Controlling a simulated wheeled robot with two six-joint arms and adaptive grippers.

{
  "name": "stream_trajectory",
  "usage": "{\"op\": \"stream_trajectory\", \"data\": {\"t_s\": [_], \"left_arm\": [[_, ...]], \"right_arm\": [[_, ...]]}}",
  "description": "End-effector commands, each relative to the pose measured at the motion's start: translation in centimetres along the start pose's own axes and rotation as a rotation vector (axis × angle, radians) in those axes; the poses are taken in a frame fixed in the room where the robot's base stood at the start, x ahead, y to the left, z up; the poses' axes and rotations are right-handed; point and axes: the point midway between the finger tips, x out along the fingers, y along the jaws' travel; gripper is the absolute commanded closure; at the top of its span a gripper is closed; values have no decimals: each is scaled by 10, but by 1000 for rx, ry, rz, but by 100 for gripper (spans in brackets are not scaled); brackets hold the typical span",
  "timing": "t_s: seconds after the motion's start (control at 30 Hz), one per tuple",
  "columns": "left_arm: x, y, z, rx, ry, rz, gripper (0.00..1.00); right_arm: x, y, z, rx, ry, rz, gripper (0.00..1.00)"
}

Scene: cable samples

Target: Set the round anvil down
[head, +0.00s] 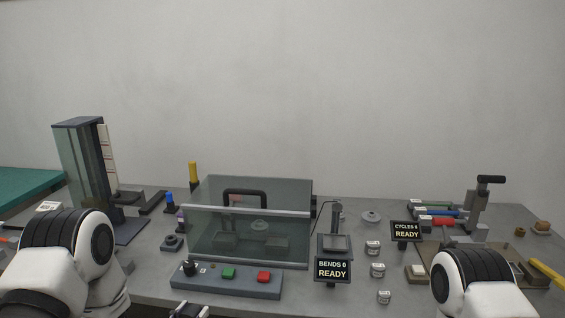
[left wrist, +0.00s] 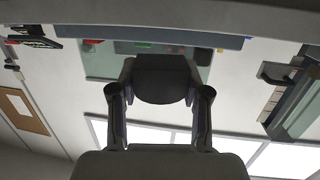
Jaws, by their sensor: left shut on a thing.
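My left gripper (left wrist: 160,88) is shut on a dark, rounded block, which I take to be the round anvil (left wrist: 161,78). In the left wrist view the block sits between the two fingertips, and its underside is hidden. In the head view only a small part of my left gripper (head: 188,311) shows at the bottom edge, in front of the button panel; the block cannot be made out there. My right arm shows at the lower right, but its gripper is out of view.
A clear-walled enclosure (head: 215,245) with a black handle stands mid-table, behind a panel (head: 250,287) with green and red buttons. A bend display (head: 333,270), several white-labelled jars (head: 378,270) and a grey disc (head: 371,217) are to its right. A tall column (head: 75,165) stands left.

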Motion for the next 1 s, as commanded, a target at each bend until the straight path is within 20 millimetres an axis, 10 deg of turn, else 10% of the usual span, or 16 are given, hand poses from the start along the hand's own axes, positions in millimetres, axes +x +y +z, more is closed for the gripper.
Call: {"op": "stream_trajectory", "data": {"t_s": [0.23, 0.67, 1.0], "left_arm": [[0, 56, 10, -8, 2, -76, 99], [-7, 33, -4, -37, 1, -239, 99], [2, 39, 10, -11, 5, -52, 99]], "right_arm": [[-5, 0, 0, 0, 0, 0, 60], [-5, 0, 0, 0, 0, 0, 60], [-3, 0, 0, 0, 0, 0, 60]]}}
